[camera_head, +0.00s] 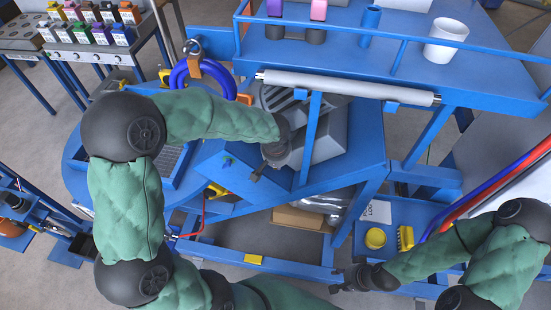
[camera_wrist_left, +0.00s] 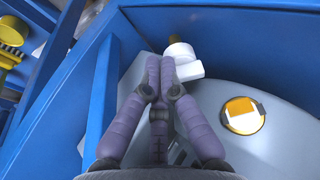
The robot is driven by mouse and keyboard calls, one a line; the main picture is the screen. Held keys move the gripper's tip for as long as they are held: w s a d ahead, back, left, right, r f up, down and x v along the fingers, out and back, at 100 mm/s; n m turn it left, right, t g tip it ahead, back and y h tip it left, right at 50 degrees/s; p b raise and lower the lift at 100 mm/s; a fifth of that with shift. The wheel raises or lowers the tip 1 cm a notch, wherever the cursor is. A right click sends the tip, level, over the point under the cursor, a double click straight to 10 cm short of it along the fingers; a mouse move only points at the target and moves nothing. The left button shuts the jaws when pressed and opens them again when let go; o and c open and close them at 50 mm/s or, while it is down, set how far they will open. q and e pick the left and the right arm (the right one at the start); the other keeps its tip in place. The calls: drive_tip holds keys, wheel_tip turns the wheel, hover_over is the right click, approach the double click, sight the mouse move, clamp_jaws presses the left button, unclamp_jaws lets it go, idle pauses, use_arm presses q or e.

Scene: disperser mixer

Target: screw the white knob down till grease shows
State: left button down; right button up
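The white knob (camera_wrist_left: 181,54) shows in the left wrist view, with a white block-shaped part just below it, above a grey rounded housing. My left gripper (camera_wrist_left: 160,66) has its purple fingertips drawn together just left of the knob. The tips overlap the knob's left edge in the picture; I cannot tell whether they touch it. No grease is clearly visible at the knob. In the head view my left arm reaches over the grey machine (camera_head: 328,136), and the knob is not distinguishable there. My right gripper (camera_head: 343,281) is low, near the lower shelf, with its fingers too small to judge.
A round orange-and-white fitting (camera_wrist_left: 243,115) sits on the housing. Blue frame walls flank the left gripper. A blue upper shelf (camera_head: 375,45) holds a white cup (camera_head: 445,42). A yellow round object (camera_head: 375,238) lies near my right gripper. A blue hose (camera_head: 190,82) hangs at left.

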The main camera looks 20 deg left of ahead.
use_arm(q)
drive_tip(key=shift+w+a, duration=0.25)
drive_tip(key=shift+w, duration=0.05)
idle(0.5)
drive_tip(key=shift+s+a+b, duration=0.25)
drive_tip(key=shift+a+b, duration=0.2)
drive_tip(key=shift+b, duration=0.35)
drive_tip(key=shift+a+b, duration=0.6)
drive_tip(key=shift+b, duration=0.05)
idle(0.5)
drive_tip(key=shift+s, duration=0.15)
